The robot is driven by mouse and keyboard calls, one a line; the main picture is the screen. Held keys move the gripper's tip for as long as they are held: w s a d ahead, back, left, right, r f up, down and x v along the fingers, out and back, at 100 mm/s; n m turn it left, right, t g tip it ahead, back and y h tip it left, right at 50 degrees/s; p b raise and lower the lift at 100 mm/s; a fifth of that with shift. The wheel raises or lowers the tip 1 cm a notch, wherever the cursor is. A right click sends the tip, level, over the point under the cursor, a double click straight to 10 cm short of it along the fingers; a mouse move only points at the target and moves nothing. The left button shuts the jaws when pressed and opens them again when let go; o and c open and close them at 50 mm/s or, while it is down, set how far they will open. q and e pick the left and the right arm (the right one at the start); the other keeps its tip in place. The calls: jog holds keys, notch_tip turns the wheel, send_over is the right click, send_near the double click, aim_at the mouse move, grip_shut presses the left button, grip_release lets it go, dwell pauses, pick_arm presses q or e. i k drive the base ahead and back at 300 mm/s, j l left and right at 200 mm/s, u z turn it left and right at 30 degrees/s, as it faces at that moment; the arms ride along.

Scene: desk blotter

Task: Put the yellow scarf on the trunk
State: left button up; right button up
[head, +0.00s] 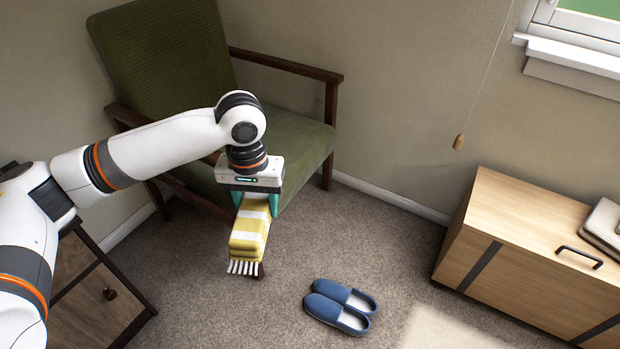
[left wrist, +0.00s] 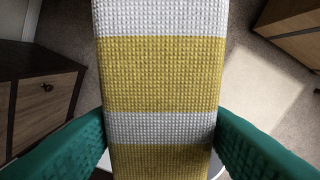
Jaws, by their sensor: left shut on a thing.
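The yellow scarf (head: 250,232) has white stripes and a white fringe, and it is folded into a strip. My left gripper (head: 256,200) is shut on it and holds it above the carpet in front of the green chair. In the left wrist view the scarf (left wrist: 158,75) fills the middle, between the two green fingers of my left gripper (left wrist: 160,140). The trunk (head: 508,240) is a light wooden chest with dark straps and a black handle, at the right against the wall. It is well apart from the scarf. My right gripper is not in view.
A green armchair (head: 290,138) stands behind my left gripper. Blue slippers (head: 340,306) lie on the carpet between the scarf and the trunk. Folded grey cloth or a similar flat item (head: 606,225) lies on the trunk's right part. A dark wooden cabinet (head: 95,290) stands at lower left.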

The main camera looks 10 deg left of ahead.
aim_at(525, 203)
jog(key=i+l+z, duration=0.35)
jog(key=i+l, duration=0.45)
jog(key=l, duration=0.45)
jog(key=i+l+z, duration=0.4)
jog(key=i+l, duration=0.5)
jog(key=l, duration=0.2)
